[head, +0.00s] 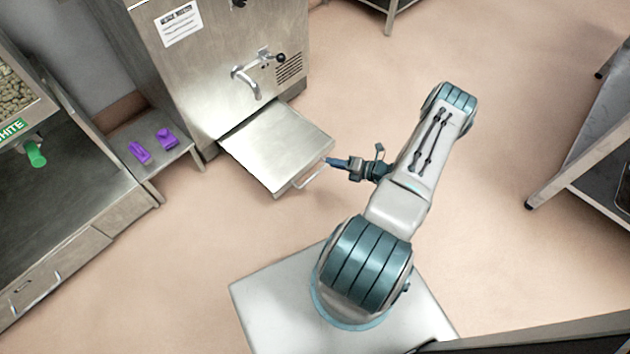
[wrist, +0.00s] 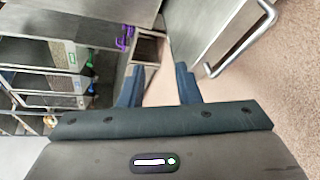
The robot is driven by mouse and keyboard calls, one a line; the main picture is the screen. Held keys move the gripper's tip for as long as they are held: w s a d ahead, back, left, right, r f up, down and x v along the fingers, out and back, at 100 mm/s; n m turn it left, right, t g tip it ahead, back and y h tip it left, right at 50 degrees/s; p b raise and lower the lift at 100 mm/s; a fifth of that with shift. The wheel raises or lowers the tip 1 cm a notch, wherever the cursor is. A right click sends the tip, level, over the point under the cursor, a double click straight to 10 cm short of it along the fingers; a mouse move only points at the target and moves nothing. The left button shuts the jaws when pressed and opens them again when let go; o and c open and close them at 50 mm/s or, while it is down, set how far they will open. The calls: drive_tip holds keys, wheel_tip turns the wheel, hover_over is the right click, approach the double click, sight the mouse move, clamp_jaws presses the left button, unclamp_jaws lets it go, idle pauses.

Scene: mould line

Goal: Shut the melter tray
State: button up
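The melter tray (head: 277,145) is a flat steel slab standing out from the base of the steel melter (head: 225,65). Its bar handle (head: 312,176) is on its front edge. My gripper (head: 328,161) is right at the front edge near the handle. In the wrist view my gripper (wrist: 158,78) has its two blue fingers apart with nothing seen between them. There the tray (wrist: 204,30) lies ahead and to the right, and its handle (wrist: 242,42) is right of the right finger. Contact with the tray cannot be told.
A low steel shelf with purple pieces (head: 140,152) stands left of the melter. A dispenser with a green tap (head: 36,153) is at far left. A steel table (head: 590,150) stands at right. The floor around the tray's right side is clear.

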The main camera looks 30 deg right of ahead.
sight(315, 174)
drive_tip(key=s+d+f+m+t+h+b, duration=0.1)
drive_tip(key=s+f+m+t+h+b, duration=0.25)
drive_tip(key=f+m, duration=0.75)
drive_tip(key=w+a+f+n+b, duration=0.1)
drive_tip(key=w+f, duration=0.1)
drive_tip(key=w, duration=0.2)
drive_tip(key=w+a+f+n+b, duration=0.1)
drive_tip(key=w+a+f, duration=0.1)
drive_tip(key=w, duration=0.2)
drive_tip(key=w+a+f+b, duration=0.1)
drive_tip(key=w+f, duration=0.1)
drive_tip(key=w, duration=0.2)
drive_tip(key=shift+a+n+g+h+b, duration=0.25)
drive_tip(key=shift+n+g+h+b, duration=0.1)
drive_tip(key=shift+n, duration=0.05)
drive_tip(key=shift+c, duration=0.3)
clamp_jaws()
